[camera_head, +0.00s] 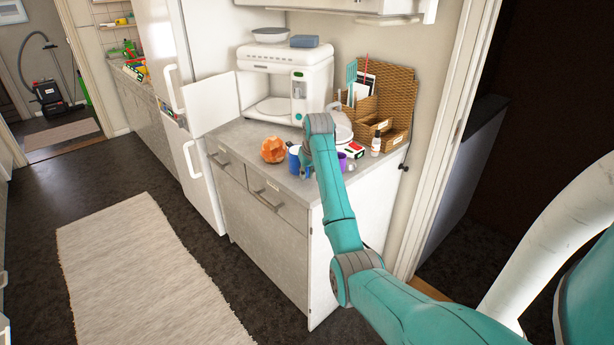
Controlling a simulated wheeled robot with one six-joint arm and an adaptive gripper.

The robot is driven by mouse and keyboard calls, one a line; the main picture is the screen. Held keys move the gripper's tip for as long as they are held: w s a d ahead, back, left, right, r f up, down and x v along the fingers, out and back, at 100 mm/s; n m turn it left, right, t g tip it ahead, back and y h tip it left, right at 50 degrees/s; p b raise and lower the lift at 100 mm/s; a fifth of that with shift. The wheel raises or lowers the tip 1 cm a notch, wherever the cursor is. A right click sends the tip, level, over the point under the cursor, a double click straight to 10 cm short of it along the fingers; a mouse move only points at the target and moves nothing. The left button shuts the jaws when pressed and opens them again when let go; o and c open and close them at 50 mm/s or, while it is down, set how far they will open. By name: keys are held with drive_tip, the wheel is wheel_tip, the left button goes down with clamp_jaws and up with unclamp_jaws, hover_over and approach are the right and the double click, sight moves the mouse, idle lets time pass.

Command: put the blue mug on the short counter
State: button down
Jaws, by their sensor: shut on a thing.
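The blue mug (294,159) is at the front edge of the short counter (237,134), just left of my arm. My gripper (306,169) is at the mug's right side and shut on it. My arm hides part of the gripper and the counter behind it. I cannot tell whether the mug's base touches the counter top.
An orange round object (273,150) is close left of the mug. A purple cup (342,162) is right of my arm. A white microwave (286,82) with its door open and a wicker organizer (397,95) stand behind. The counter's left front is clear.

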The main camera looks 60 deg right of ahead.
drive_tip(key=shift+f, duration=0.4)
drive_tip(key=shift+f, duration=0.15)
drive_tip(key=c, duration=1.1)
unclamp_jaws()
drive_tip(key=shift+c, duration=0.2)
drive_tip(key=v, duration=1.2)
